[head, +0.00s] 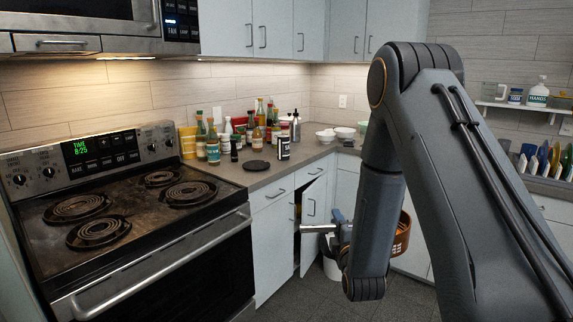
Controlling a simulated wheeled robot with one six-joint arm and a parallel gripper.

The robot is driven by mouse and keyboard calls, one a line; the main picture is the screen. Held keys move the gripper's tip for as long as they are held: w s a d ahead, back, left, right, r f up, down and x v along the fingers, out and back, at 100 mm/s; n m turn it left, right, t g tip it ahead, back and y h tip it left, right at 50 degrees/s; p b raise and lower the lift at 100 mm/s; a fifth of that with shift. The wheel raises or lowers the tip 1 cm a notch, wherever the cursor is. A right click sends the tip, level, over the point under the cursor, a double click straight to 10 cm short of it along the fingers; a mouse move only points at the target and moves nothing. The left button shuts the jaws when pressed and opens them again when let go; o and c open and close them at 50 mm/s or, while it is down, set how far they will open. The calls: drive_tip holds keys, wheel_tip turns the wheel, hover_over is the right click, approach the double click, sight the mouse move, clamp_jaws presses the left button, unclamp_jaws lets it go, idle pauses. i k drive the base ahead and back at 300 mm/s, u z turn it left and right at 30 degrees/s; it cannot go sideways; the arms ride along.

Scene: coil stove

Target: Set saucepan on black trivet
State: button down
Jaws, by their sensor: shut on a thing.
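The black trivet (256,165) is a flat dark disc on the grey counter, just right of the stove, with nothing on it. A brown-orange round vessel, which looks like the saucepan (402,238), shows at the right of my forearm, below counter height. My arm hides much of it. A pale metal bar like its handle (316,228) sticks out at the left of my forearm. My gripper (341,232) is mostly hidden behind my arm and is shut on what looks like this handle. The pan is well right of the trivet and lower.
The coil stove (120,222) is at left, its burners empty. Several bottles and jars (236,135) crowd the counter behind the trivet. A lower cabinet door (313,222) stands ajar near my gripper. A white bin (332,268) is on the floor. White bowls (335,134) stand in the corner.

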sight(245, 168)
drive_tip(key=z, duration=0.05)
drive_tip(key=i, duration=1.2)
drive_tip(key=u, duration=0.05)
